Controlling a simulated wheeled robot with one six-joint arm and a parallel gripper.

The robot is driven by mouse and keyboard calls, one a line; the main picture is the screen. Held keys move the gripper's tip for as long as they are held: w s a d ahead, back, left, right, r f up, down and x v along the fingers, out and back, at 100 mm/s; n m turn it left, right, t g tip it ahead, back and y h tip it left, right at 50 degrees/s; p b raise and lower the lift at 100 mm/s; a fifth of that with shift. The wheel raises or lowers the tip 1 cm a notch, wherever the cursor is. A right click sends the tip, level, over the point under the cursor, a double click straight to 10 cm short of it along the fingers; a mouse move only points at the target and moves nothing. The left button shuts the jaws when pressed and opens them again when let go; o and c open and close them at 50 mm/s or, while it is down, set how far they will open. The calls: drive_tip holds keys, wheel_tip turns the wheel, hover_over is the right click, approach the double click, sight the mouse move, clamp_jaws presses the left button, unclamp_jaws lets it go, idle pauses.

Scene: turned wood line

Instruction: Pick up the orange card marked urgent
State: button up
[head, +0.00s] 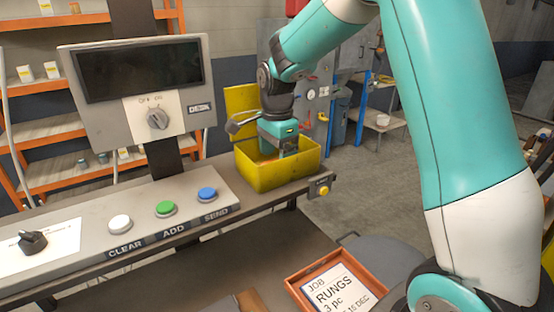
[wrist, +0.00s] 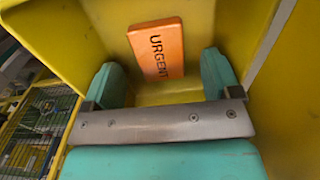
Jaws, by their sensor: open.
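The orange card (wrist: 157,48) with the black word URGENT is inside the yellow box (head: 258,180), tilted in the wrist view, where the box's yellow inside (wrist: 75,30) surrounds it. My gripper (wrist: 163,75) is open, with its two teal fingers apart, one on each side of the card's lower part in the picture. I cannot tell whether the fingers touch the card. In the head view my gripper (head: 280,148) reaches down into the box, and the box's front wall hides the fingertips and most of the card.
The box's yellow lid (head: 241,105) stands raised behind it. To the left is a console with white, green (head: 165,209) and blue buttons, a dark screen (head: 138,70) and a knob. An orange tray (head: 291,285) holds a RUNGS job sheet. The box walls stand close around my gripper.

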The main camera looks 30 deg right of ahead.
drive_tip(key=shift+f, duration=0.9)
drive_tip(key=shift+c, duration=0.5)
drive_tip(key=c, duration=0.9)
